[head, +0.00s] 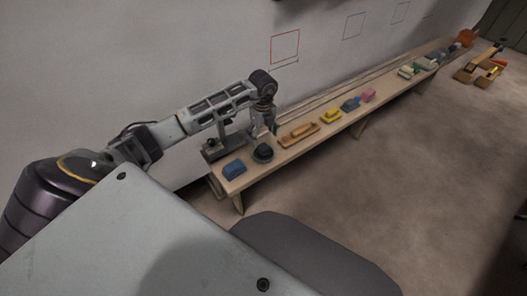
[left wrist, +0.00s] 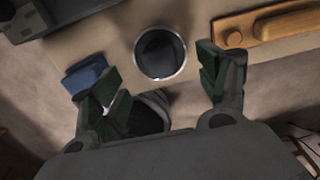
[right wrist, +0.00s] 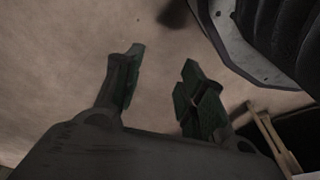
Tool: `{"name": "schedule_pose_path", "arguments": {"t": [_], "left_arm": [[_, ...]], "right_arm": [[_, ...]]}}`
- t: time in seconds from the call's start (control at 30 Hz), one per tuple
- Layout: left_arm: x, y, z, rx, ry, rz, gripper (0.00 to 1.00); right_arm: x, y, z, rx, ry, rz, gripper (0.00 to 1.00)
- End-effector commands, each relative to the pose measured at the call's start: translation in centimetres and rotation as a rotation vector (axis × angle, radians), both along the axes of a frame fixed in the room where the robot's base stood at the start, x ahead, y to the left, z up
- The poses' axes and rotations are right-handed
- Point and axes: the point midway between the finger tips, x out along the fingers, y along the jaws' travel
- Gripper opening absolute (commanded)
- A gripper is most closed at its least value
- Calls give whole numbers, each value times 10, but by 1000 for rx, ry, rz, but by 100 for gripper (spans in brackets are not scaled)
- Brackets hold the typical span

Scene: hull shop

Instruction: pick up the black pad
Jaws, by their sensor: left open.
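The black pad (head: 263,154) is a round dark disc near the close end of a long wooden bench. In the left wrist view the black pad (left wrist: 160,54) shows as a dark circle with a pale, shiny rim. My left gripper (head: 266,132) hangs just above and behind it in the head view. In the left wrist view my left gripper (left wrist: 155,80) is open and empty, with the pad beyond the fingertips, between their lines. My right gripper (right wrist: 161,72) has its fingers apart with nothing between them, over bare floor.
On the bench (head: 240,186), a blue block (head: 234,169) sits left of the pad and a tan wooden sanding block (head: 299,134) sits right. A yellow block (head: 331,116) and several more lie farther along. A grey wall stands behind; the floor (head: 400,190) in front is clear.

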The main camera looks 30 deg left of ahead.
Motion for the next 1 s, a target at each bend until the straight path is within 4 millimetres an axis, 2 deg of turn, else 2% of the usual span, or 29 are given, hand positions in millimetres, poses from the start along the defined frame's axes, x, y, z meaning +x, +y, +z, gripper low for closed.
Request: {"name": "schedule_pose_path", "arguments": {"t": [0.2,0.67,0.8,1.0], "left_arm": [[0,0,-18,0,0,0,75],[-1,-1,-21,0,0,0,75],[-3,-3,-31,-1,1,-1,75],[-6,-6,-52,-1,1,0,75]], "right_arm": [[-4,4,9,5,8,1,40],[-4,4,9,6,10,1,40],[-4,4,11,5,16,2,40],[4,7,28,10,10,4,40]]}}
